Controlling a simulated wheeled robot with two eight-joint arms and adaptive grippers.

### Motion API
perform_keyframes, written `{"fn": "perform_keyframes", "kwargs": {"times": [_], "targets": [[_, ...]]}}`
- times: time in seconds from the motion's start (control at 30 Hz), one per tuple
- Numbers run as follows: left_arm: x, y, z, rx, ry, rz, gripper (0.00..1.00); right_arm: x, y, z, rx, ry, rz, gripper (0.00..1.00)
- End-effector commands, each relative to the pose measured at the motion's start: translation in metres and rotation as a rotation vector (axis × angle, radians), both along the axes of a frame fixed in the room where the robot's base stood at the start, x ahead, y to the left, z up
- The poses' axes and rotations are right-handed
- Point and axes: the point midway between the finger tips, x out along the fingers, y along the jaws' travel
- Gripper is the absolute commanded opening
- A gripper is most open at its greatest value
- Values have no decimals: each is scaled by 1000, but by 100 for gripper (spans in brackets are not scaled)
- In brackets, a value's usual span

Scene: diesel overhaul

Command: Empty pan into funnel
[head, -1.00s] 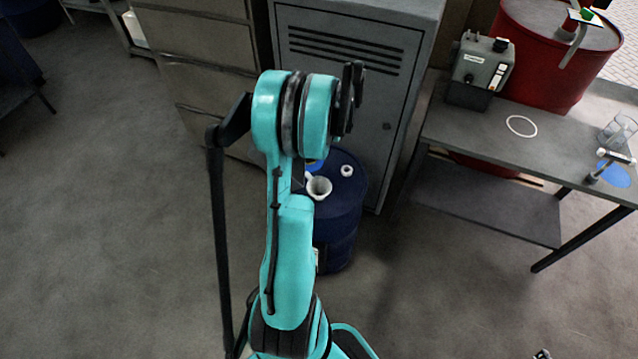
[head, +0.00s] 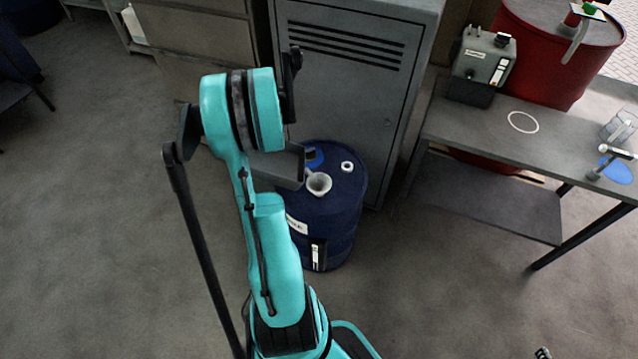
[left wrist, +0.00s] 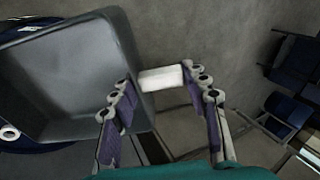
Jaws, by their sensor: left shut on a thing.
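The grey pan (head: 280,166) shows in the head view just left of the white funnel (head: 318,184), partly hidden by my left arm. The funnel stands on top of the blue drum (head: 335,215). In the left wrist view the pan (left wrist: 75,75) fills the upper left, and I see into its grey inside; I cannot tell whether liquid is in it. My left gripper (left wrist: 160,85) is shut on the pan's pale handle (left wrist: 160,77), a finger on each side. The head view hides these fingers behind the arm. My right gripper is not in view.
A grey locker (head: 350,80) stands behind the drum, with drawers (head: 195,60) to its left. A workbench (head: 470,125) at right carries a grey device (head: 483,65) and glassware. A white cap (head: 347,167) sits on the drum. The floor in front is clear.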

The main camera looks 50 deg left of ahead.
Motion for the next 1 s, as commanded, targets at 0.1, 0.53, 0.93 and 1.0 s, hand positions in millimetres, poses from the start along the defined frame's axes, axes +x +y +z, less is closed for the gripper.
{"fn": "perform_keyframes", "kwargs": {"times": [0.1, 0.53, 0.93, 1.0], "targets": [[-5, 3, -18, -36, -48, 5, 0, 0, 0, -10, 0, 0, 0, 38], [-24, 17, -111, -265, -361, 5, 0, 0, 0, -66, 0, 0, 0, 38], [-25, 18, -114, -295, -398, 1, 0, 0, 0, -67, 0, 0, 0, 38], [-28, 20, -113, -294, -398, 2, 0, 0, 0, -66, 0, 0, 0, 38]]}}
